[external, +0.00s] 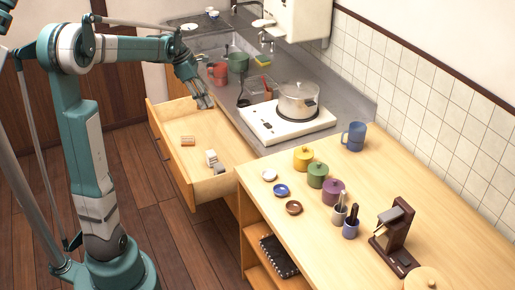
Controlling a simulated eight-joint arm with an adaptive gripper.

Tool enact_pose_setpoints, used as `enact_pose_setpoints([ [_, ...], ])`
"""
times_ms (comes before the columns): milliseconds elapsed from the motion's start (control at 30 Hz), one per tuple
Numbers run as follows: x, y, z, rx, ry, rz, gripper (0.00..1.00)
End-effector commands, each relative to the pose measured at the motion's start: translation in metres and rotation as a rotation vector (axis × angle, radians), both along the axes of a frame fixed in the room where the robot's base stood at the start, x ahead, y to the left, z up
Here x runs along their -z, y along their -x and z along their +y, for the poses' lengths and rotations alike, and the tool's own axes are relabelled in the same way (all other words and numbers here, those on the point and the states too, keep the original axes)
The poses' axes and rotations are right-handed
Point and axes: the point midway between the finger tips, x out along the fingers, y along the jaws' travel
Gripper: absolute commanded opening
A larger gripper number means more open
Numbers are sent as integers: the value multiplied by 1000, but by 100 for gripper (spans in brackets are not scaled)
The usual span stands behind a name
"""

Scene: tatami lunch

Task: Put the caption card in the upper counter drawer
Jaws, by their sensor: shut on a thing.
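The counter drawer (178,124) is pulled open below the sink and stove counter. My gripper (206,103) is above the drawer's inner right side, close to the counter edge, pointing down. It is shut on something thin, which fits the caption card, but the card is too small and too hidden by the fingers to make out. A small brown block (188,141), a white item (211,157) and a grey item (219,169) lie in the drawer.
A stove with a steel pot (298,101) stands right of my gripper. A red pot (218,73), a green pot (238,62) and a black ladle (243,98) are by the sink. Lidded jars and small dishes stand on the wooden counter (400,190).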

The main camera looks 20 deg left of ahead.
Motion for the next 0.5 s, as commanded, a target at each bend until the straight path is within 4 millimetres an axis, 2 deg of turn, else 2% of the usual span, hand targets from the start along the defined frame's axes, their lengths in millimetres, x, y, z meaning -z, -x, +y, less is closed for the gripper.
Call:
enact_pose_setpoints([
  [233, 1, 3, 33, -45, 0, 0, 8],
  [500, 40, 2, 32, -44, 0, 0, 8],
])
